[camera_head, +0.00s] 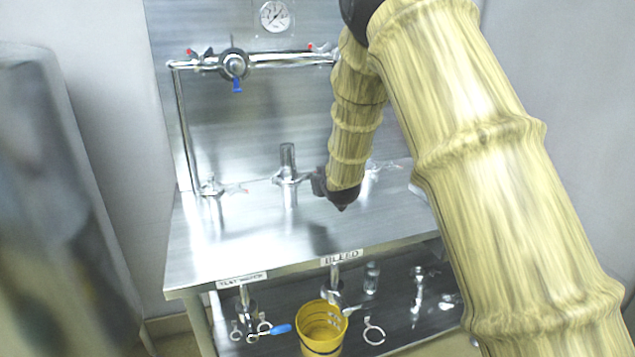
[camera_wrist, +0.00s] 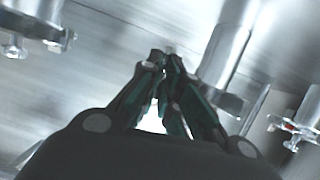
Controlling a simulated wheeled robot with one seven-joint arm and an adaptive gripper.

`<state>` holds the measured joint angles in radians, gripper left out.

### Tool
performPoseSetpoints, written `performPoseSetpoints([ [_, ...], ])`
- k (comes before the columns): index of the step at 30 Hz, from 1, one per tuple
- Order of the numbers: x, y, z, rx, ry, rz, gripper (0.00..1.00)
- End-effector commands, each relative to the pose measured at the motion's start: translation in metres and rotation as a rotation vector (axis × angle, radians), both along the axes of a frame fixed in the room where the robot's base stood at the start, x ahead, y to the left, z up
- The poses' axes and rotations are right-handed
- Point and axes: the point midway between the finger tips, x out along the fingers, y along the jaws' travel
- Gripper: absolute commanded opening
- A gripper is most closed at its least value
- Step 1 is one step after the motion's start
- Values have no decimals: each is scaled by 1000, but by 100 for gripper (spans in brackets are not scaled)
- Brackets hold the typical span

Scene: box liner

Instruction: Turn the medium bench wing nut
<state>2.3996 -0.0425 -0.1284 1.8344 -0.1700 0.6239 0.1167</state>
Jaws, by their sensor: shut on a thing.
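The middle bench fitting (camera_head: 288,176) is an upright metal tube with a clamp round its lower part. I take its wing nut to be the medium one. My gripper (camera_head: 317,182) is just right of this clamp, low over the bench. In the wrist view its dark fingers (camera_wrist: 166,62) are drawn together at the tips, beside the clamp (camera_wrist: 220,98) on the tube. My gripper is shut on the wing nut, which the fingers hide. How far the nut is turned cannot be seen.
Smaller clamped fittings stand on the bench at left (camera_head: 210,187) and right (camera_head: 374,168). A pipe with valves (camera_head: 233,64) and a gauge (camera_head: 274,16) are on the back panel. A yellow bucket (camera_head: 323,330) is below. The front bench top is clear.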

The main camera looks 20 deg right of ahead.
Motion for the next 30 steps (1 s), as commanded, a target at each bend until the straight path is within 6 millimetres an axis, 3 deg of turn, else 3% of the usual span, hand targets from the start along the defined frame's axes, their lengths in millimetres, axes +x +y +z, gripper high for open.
performPoseSetpoints([
  [12,-1,0,-3,-4,4,0,0],
  [16,-1,0,-3,-4,4,0,28],
  [30,-9,0,3,-4,1,-1,28],
])
